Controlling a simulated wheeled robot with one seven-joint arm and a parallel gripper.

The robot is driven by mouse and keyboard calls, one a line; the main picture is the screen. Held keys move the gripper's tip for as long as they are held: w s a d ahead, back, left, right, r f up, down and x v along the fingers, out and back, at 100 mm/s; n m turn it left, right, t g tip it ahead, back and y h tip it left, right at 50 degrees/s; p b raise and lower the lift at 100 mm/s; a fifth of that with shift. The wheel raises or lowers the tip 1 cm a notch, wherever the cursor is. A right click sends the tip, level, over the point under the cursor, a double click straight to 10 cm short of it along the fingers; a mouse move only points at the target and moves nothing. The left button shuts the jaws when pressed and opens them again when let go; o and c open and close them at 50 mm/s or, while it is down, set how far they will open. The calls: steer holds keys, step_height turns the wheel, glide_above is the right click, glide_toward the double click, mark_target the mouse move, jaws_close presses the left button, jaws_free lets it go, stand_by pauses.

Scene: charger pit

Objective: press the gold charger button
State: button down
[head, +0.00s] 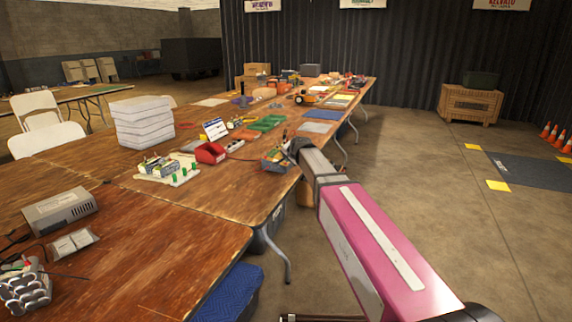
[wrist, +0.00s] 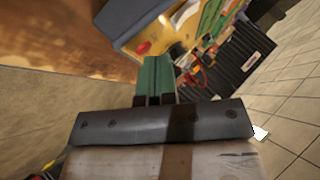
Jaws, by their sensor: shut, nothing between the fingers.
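In the wrist view a box with a grey top and a yellow-gold face (wrist: 155,32) stands just beyond my fingers. A small round red button (wrist: 143,47) shows on that face. I take this for the gold charger and its button, but no label is readable. My gripper (wrist: 157,62) is shut and empty, its green fingers together. The fingers point toward the face, a little below and right of the red button in the picture; I see no clear contact. In the head view my arm reaches the table's right edge, and a small box (head: 277,158) sits beside its dark end. My fingertips are hidden there.
A blue crate (head: 228,290) stands below. The floor (head: 430,190) to the right is mostly clear.

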stand_by(0.4)
steer(key=shift+d+r, duration=0.1)
steer(key=shift+r, duration=0.6)
steer(key=shift+r, duration=0.15)
steer(key=r, duration=0.2)
steer(key=d+r, duration=0.1)
steer(key=r, duration=0.1)
steer(key=shift+s+r, duration=0.15)
steer(key=shift+r, duration=0.2)
steer(key=shift+a, duration=0.1)
steer(key=s+d+f+n+g+h, duration=0.1)
steer(key=s+d+f+n+g, duration=0.1)
steer(key=s+d+f, duration=0.6)
steer(key=s+d+f+n+g+h, duration=0.15)
steer(key=s+d+f, duration=0.35)
steer(key=f, duration=0.5)
steer(key=s+d+f+n+g, duration=0.1)
steer(key=s+d+f+g, duration=0.2)
steer(key=s+f, duration=0.3)
steer(key=s+d+f+n+g+h, duration=0.1)
steer(key=s+d+f, duration=0.5)
steer(key=s, duration=0.8)
steer(key=shift+s+d+f+n+g, duration=0.2)
steer(key=shift+s+d+n+g, duration=0.25)
steer(key=shift+g, duration=0.6)
